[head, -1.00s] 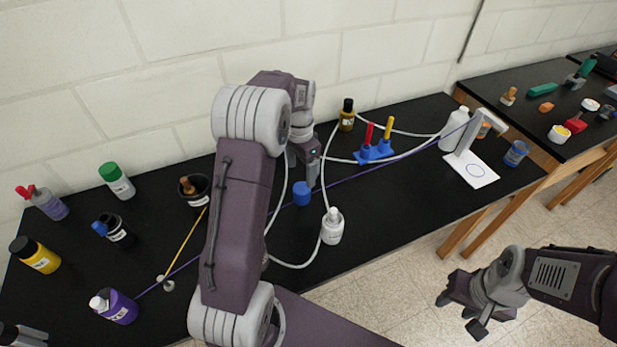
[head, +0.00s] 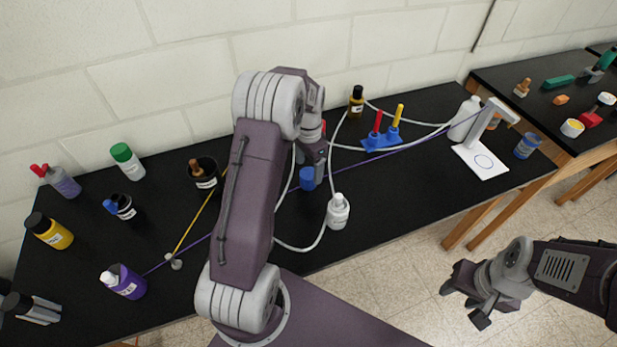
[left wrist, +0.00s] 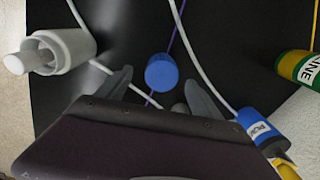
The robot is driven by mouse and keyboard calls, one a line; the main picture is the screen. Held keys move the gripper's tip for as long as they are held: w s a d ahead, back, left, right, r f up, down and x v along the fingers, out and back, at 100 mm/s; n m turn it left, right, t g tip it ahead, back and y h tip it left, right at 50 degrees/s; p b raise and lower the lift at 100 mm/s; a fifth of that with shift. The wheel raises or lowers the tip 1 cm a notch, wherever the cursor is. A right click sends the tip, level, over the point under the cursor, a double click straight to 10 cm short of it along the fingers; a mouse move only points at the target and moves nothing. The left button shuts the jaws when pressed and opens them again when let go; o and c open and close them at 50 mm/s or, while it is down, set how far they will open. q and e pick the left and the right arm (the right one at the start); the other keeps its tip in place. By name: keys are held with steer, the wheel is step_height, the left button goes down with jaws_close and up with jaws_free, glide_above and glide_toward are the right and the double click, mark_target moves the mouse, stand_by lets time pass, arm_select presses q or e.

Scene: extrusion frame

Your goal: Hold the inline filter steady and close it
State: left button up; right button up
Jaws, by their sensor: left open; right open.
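A white bottle-shaped part with a narrower top, which looks like the inline filter (head: 338,212), stands on the black bench, with a white tube beside it. It also shows at the upper left of the left wrist view (left wrist: 62,50). My left gripper (head: 311,178) is open over the bench, behind and left of the white part. In the left wrist view, a blue cylinder (left wrist: 162,72) lies ahead of the gap between my left fingers (left wrist: 155,85); contact cannot be told. It shows in the head view too (head: 307,179). My right gripper (head: 462,302) is open and empty over the floor.
White tubes (head: 300,248) loop across the bench. A purple cord (head: 350,165) crosses it. Several bottles, including a purple one (head: 122,282), are left. Bare bench lies right of the white part.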

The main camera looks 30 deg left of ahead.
mark_target(308, 173)
arm_select(q)
step_height(308, 173, down, 4)
steer(key=shift+w+a+f, duration=0.1)
steer(key=c, duration=1.4)
steer(key=shift+r, duration=0.65)
step_height(308, 173, up, 3)
steer(key=shift+w+f, duration=0.1)
steer(key=shift+f, duration=0.05)
steer(key=w+d+r, duration=0.1)
steer(key=d+r, duration=0.1)
steer(key=d, duration=0.1)
steer(key=w+d+r, duration=0.2)
steer(key=d, duration=0.2)
steer(key=w+d+r, duration=0.2)
steer(key=d+r, duration=0.1)
steer(key=shift+d+r, duration=0.1)
steer(key=shift+d, duration=0.2)
